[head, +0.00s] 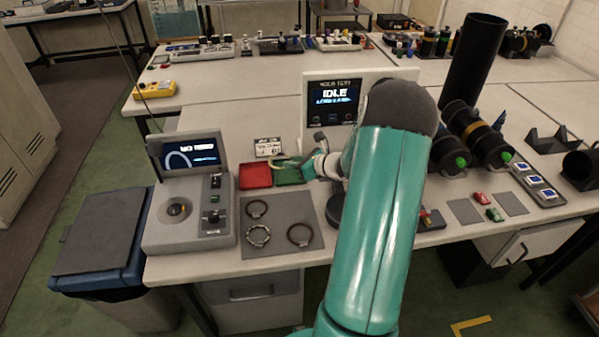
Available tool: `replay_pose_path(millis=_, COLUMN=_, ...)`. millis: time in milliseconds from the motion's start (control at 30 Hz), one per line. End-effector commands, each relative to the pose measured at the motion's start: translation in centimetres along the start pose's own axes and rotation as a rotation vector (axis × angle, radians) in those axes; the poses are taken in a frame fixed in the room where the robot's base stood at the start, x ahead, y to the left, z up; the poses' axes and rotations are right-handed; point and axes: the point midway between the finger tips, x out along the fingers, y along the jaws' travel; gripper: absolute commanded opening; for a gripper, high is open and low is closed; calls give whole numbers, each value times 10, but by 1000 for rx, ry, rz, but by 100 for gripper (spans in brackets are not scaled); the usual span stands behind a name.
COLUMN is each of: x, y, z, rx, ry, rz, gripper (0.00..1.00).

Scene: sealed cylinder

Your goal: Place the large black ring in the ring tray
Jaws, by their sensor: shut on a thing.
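My gripper (317,164) is near the back of the front bench, beside the green tray, and partly hidden by my arm. It is shut on a pale, greenish curved thing (284,162) that looks like part of a ring; its full shape is unclear. A grey flat tray or mat (281,212) lies in front with three rings on it. They are a small dark ring (257,209) at the back left, a silvery segmented ring (258,236) at the front left, and a larger dark brown-black ring (300,235) at the right.
A red tray (255,176) and a green tray (290,176) stand behind the grey mat. A tester with a screen (188,190) is at the left. Black cylinders (474,60) are at the right.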

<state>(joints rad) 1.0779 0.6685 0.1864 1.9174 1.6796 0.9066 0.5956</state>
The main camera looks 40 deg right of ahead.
Motion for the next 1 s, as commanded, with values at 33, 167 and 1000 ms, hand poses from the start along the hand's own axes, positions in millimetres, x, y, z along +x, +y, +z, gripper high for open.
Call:
replay_pose_path(millis=33, x=1, y=-10, z=-10, rx=2, ry=1, rz=-5, gripper=0)
replay_pose_path(millis=167, x=7, y=-23, z=-22, rx=-1, ry=0, rz=-5, gripper=0)
replay_pose_path(millis=1000, x=25, y=-31, z=-62, rx=-2, ry=0, rz=-6, gripper=32)
